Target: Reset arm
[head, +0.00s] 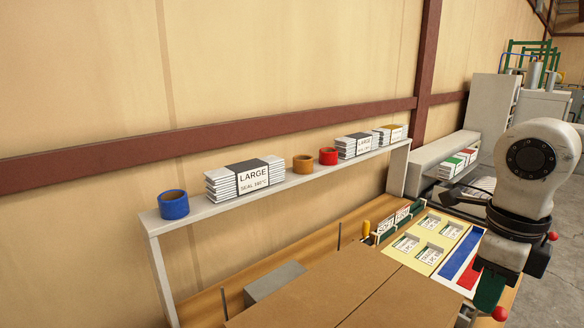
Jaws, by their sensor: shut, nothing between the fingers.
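My arm stands at the right of the head view, with a pale rounded joint and a black ring below it. My gripper (456,192) shows as a small dark shape left of the arm, partly hidden behind it. It is shut and empty, and no object touches it in this view. It appears over the far right end of the work area, apart from the shelf.
A raised white shelf (222,207) along the wall holds a blue roll (173,205), an orange roll (303,164), a red roll (328,156) and labelled stacks (244,180). Below are a brown board (345,290), a cream tray (425,262) with labelled cards and a grey block (274,283).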

